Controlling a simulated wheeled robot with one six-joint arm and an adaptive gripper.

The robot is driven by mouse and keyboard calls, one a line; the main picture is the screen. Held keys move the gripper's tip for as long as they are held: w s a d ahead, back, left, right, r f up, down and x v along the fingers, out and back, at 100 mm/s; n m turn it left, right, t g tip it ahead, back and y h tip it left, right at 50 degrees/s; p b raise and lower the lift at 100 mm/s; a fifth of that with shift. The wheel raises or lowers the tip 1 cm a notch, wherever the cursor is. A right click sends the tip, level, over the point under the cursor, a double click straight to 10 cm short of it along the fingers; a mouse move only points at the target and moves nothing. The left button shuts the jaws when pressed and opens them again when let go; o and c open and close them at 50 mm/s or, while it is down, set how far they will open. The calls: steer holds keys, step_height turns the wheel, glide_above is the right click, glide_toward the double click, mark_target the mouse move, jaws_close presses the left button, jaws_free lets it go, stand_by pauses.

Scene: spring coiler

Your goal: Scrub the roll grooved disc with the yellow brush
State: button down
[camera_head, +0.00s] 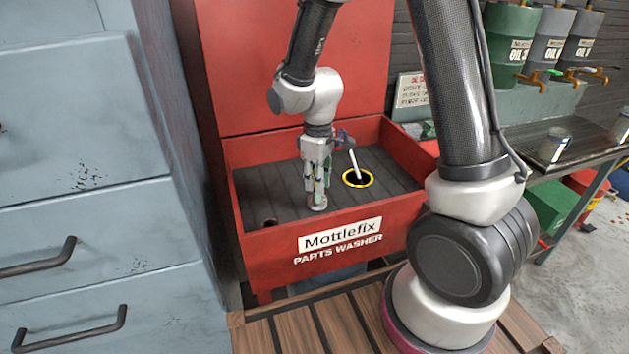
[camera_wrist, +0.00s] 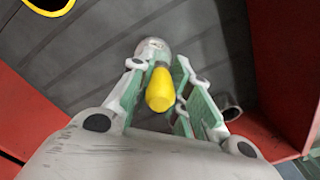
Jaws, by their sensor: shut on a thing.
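My gripper (camera_head: 318,188) points straight down into the red parts washer, near its front wall. In the wrist view its fingers (camera_wrist: 157,76) are closed around the yellow brush (camera_wrist: 160,92), whose rounded handle end faces the camera. A pale grey round metallic thing (camera_wrist: 152,48) shows just beyond the brush; it looks like the roll grooved disc. In the head view it is a small round shape (camera_head: 317,206) directly under the fingertips. I cannot tell whether the bristles touch it, as the brush's far end is hidden.
The red parts washer (camera_head: 370,222) has a dark ribbed floor and raised walls. A yellow-ringed drain hole (camera_head: 358,178) lies right of my gripper, with a pale spout above it. A small dark cylindrical thing (camera_head: 268,221) lies at the front left. A blue-grey cabinet (camera_head: 100,190) stands left.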

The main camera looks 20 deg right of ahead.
steer(key=shift+s+d+f, duration=0.1)
steer(key=shift+s+d, duration=0.05)
steer(key=shift+d, duration=0.85)
steer(key=shift+a, duration=1.65)
step_height(320, 180, up, 7)
steer(key=shift+f, duration=2.85)
steer(key=shift+f, duration=0.6)
